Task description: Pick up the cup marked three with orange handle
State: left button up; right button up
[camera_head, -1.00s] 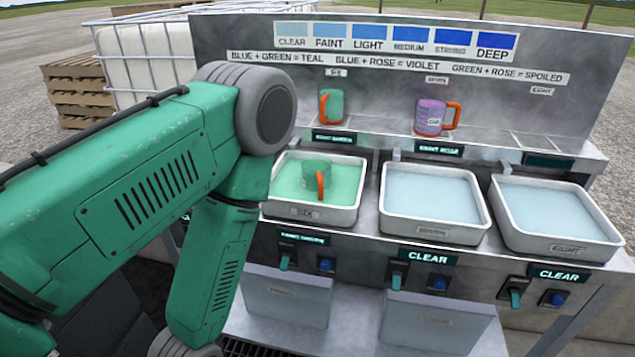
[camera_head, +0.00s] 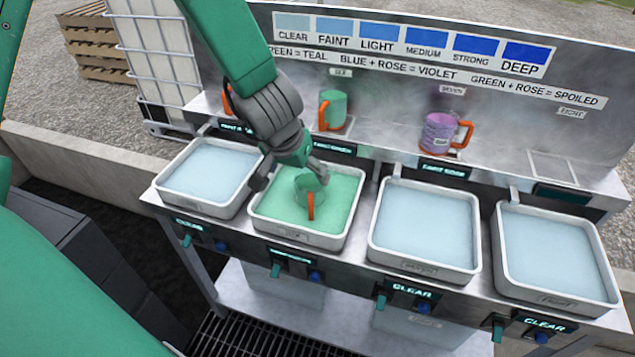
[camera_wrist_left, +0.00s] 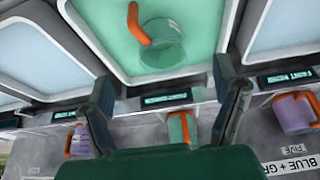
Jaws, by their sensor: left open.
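A greenish see-through cup with an orange handle (camera_head: 311,206) sits in the green-filled tray (camera_head: 291,237). I cannot read a number three on any cup. My left gripper (camera_head: 290,180) is open and empty, just above and behind this cup, partly covering it. In the left wrist view the cup (camera_wrist_left: 163,48) and its handle lie ahead of the open fingers (camera_wrist_left: 168,95), with nothing between them. My right gripper is out of view.
On the back shelf stand a green cup (camera_head: 333,108) and a violet cup (camera_head: 440,132), both with orange handles. Another violet cup (camera_wrist_left: 292,113) shows in the left wrist view. Trays of pale liquid flank the green one; valves line the front edge.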

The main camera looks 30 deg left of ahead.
aim_at(308, 196)
pick_arm(q)
jog(key=b+x, duration=0.1)
jog(key=x, duration=0.6)
jog(key=shift+f+b, duration=0.15)
jog(key=shift+b, duration=0.15)
jog(key=shift+x, duration=0.8)
jog(key=x, duration=0.3)
jog(key=shift+w+f+b, duration=0.1)
jog(key=shift+f+b, duration=0.25)
jog(key=shift+b, duration=0.05)
jog(key=shift+w+f, duration=0.25)
jog(key=shift+f, duration=0.15)
jog(key=shift+s+r, duration=0.1)
jog(key=c, duration=1.4)
jog(key=shift+r, duration=0.1)
